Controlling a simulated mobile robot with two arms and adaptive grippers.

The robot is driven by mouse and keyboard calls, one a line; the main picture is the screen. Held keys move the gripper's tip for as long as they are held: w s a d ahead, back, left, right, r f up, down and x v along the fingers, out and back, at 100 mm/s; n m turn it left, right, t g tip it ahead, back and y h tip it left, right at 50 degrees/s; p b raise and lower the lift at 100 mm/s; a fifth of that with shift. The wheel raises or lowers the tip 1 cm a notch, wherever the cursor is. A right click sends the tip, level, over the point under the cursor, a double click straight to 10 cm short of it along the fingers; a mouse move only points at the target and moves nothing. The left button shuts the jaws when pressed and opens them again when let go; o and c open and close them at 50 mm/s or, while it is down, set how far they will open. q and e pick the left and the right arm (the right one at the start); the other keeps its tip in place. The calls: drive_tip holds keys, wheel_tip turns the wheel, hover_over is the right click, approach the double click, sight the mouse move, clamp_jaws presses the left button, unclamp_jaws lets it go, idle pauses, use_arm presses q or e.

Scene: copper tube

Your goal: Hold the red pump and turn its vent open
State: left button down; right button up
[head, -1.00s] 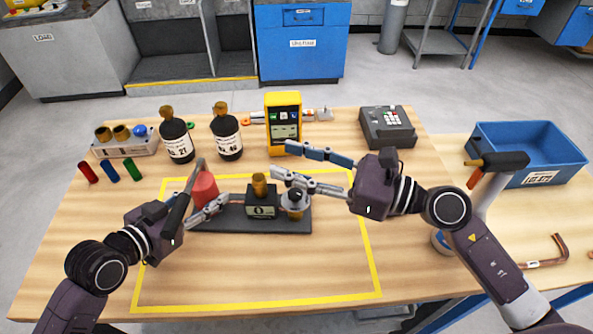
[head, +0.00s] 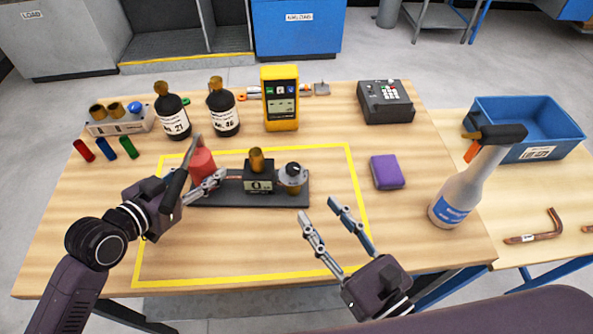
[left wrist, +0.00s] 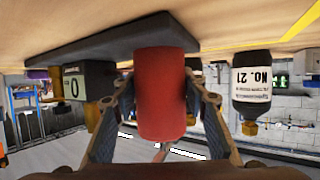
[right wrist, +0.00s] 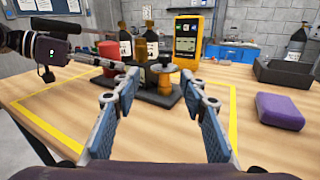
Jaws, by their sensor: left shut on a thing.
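The red pump cylinder (head: 202,163) stands at the left end of a dark base plate (head: 222,198). My left gripper (head: 209,157) is shut on it, one finger on each side, as the left wrist view also shows on the red body (left wrist: 160,95). A dark block marked 0 (head: 259,180) with a brass top sits mid-plate. A round silver fitting with a black knob (head: 293,175) sits at the plate's right end; I cannot tell its setting. My right gripper (head: 318,208) is open and empty, apart from the plate, on its near right side.
Two dark bottles (head: 173,117) and a yellow meter (head: 281,105) stand behind the plate. The front of the yellow-taped area is clear.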

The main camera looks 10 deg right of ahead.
sight(297, 173)
drive_tip(key=shift+s+d+r, duration=0.1)
drive_tip(key=shift+s+d, duration=0.2)
drive_tip(key=shift+d, duration=0.15)
drive_tip(key=shift+h, duration=0.3)
drive_tip(key=shift+x, duration=5.95)
drive_tip(key=shift+r, duration=0.15)
clamp_jaws()
